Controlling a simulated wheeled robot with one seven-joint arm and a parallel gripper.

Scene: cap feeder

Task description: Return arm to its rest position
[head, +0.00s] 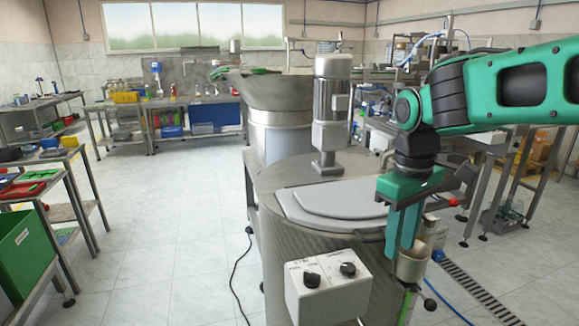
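My arm, green with black joints, reaches in from the right edge. My gripper (401,246) hangs from it with its teal fingers pointing down, at the front right of the cap feeder (262,222). The fingers overlap in this view, so I cannot tell whether they are open or shut. A small beige cup (413,264) shows just below and right of the fingertips. I cannot tell whether the fingers touch it. The feeder's grey lid (335,205) is closed and lies left of my gripper.
A control box (328,284) with two black knobs sits on the feeder's front. A grey motor (331,105) stands on its top. A lever with a red knob (453,202) is right of my gripper. Metal-framed equipment stands on the right. The floor (165,225) at left is clear.

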